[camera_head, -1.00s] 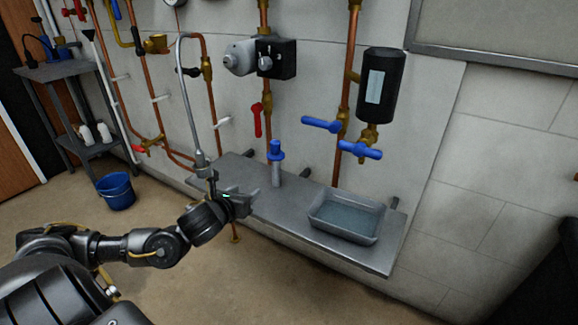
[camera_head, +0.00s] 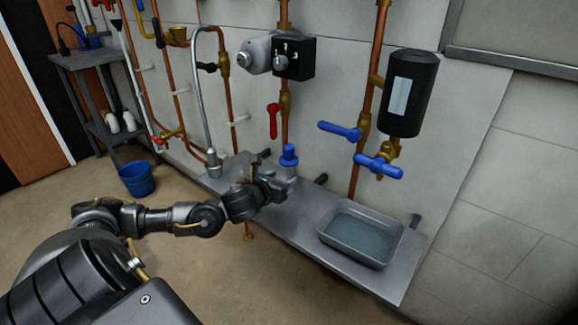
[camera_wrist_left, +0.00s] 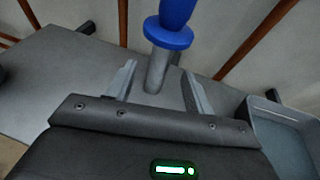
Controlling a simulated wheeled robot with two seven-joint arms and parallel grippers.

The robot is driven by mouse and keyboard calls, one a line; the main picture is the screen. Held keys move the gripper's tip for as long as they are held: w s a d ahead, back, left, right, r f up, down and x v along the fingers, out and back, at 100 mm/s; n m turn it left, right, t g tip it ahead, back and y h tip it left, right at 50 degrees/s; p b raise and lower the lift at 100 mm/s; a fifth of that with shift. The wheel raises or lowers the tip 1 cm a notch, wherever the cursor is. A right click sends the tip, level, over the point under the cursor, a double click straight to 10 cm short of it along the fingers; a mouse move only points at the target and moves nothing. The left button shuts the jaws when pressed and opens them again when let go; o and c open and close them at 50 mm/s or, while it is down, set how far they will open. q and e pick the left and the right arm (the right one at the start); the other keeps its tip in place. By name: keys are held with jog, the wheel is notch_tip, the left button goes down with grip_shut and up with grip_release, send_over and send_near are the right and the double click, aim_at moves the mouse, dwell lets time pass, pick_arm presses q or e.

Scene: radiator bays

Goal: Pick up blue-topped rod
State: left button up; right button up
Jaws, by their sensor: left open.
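The blue-topped rod (camera_head: 289,156) stands upright on the grey metal shelf (camera_head: 290,232), left of the tray. It has a blue knob and collar over a grey shaft. My left gripper (camera_head: 277,182) is at the rod, low beside its shaft. In the left wrist view, the rod's blue top (camera_wrist_left: 170,30) and grey shaft show between the two spread fingers of my left gripper (camera_wrist_left: 160,85). The fingers are open and a gap shows on each side of the shaft. The arm partly hides the rod's lower part in the head view. My right gripper is not in view.
A grey tray (camera_head: 326,238) of bluish liquid sits on the shelf to the right of the rod. Copper pipes, a red lever (camera_head: 272,120) and blue valve handles (camera_head: 379,166) are on the wall behind. A blue bucket (camera_head: 136,179) stands on the floor at left.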

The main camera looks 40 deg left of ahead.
aim_at(287, 175)
pick_arm(q)
jog(key=shift+w+a+f, duration=0.15)
jog(key=shift+w, duration=0.25)
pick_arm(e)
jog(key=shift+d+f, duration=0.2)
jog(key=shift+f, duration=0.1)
pick_arm(q)
jog(key=x, duration=0.5)
jog(key=shift+f, duration=0.15)
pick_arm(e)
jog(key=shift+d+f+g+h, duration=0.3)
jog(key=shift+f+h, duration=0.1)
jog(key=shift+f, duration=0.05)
pick_arm(q)
grip_shut()
